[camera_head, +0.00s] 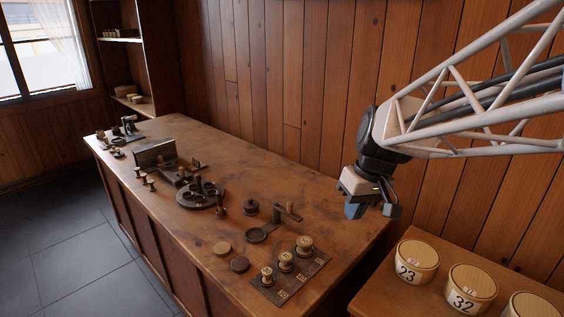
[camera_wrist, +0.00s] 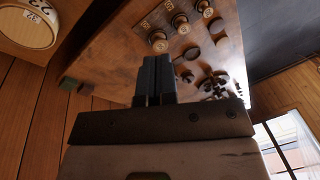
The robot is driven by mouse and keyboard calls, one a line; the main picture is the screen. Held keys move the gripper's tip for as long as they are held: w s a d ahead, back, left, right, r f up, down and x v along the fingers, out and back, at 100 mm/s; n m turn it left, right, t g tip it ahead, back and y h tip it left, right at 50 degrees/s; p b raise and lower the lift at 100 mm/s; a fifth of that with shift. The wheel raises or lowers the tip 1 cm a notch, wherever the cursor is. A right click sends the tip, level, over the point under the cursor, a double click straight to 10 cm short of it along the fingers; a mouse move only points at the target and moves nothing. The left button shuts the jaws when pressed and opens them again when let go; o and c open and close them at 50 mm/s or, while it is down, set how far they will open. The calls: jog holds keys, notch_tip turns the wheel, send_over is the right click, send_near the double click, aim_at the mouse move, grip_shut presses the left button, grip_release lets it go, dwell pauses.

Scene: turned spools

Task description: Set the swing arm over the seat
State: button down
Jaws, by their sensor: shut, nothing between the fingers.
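The swing arm (camera_head: 288,212) is a dark bar with an upright wooden knob, on the bench toward its right end. A round, dark, shallow dish (camera_head: 257,236), which looks like the seat, lies just in front and to the left of it. The bar appears to point away from the dish, not across it. My gripper (camera_head: 370,210) hangs in the air to the right of both, above the bench's right end. In the wrist view its two fingers (camera_wrist: 156,80) are together and empty. The swing arm is too small there to make out surely.
A dark board with several spools (camera_head: 285,262) lies in front. Two round discs (camera_head: 239,264), a lidded dark piece (camera_head: 251,206) and a round holder (camera_head: 200,195) stand leftward. Numbered tubs (camera_head: 416,263) sit on a side table. A plank wall (camera_head: 320,80) rises behind.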

aim_at(287, 212)
jog(key=w+f+n+y, duration=0.2)
jog(key=w+f, duration=0.4)
jog(key=w, duration=0.9)
jog(key=w+f+n+g+y, duration=0.1)
jog(key=w+f+n+y, duration=0.2)
jog(key=w, duration=1.3)
notch_tip(287, 212, down, 4)
jog(key=shift+w+d+r+n+g, duration=0.15)
jog(key=shift+w+d+n+g, duration=0.2)
jog(key=shift+n, duration=0.35)
jog(key=shift+s, duration=0.1)
jog(key=x, duration=1)
jog(key=shift+s+a, duration=1.4)
